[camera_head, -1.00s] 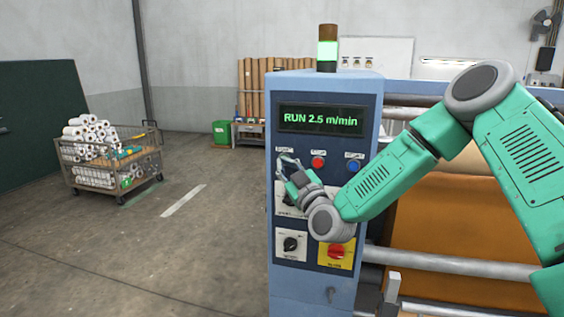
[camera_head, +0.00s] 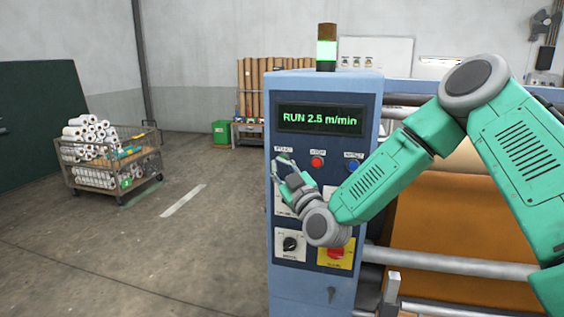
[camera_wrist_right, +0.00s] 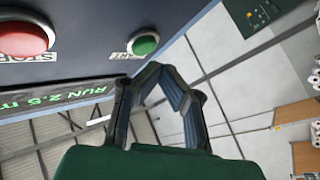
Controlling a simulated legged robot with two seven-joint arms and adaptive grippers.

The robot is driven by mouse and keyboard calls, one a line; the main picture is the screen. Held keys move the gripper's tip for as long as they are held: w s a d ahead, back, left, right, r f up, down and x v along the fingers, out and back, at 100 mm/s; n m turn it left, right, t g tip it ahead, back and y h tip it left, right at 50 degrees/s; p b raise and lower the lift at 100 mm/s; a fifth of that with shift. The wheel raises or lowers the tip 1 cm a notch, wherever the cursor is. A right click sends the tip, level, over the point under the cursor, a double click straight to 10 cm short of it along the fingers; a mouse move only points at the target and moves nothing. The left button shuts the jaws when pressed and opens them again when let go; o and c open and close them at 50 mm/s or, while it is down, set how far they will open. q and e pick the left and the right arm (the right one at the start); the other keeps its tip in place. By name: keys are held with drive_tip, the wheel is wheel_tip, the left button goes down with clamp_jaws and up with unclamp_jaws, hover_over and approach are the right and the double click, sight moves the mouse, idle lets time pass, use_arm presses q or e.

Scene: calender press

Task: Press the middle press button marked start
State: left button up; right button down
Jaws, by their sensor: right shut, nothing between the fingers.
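The blue control cabinet (camera_head: 325,285) has a row of three buttons under its display. The green button (camera_head: 284,157) is the left one; its label is too blurred to read surely. The red button (camera_head: 317,162), labelled stop, is in the middle, and a blue button (camera_head: 351,165) is on the right. My right gripper (camera_head: 277,164) is shut and empty, just below and left of the green button. In the right wrist view the fingertips (camera_wrist_right: 155,68) are just below the green button (camera_wrist_right: 146,44), seemingly apart from it. My left gripper is out of view.
A black knob (camera_head: 290,244) and a red switch on yellow (camera_head: 336,252) sit lower. Rollers with brown sheet are right. A cart (camera_head: 115,170) stands left on open floor.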

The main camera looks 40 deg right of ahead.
drive_tip(key=shift+s+a, duration=0.8)
drive_tip(key=shift+a, duration=0.15)
drive_tip(key=shift+s+a, duration=0.75)
drive_tip(key=shift+a, duration=0.2)
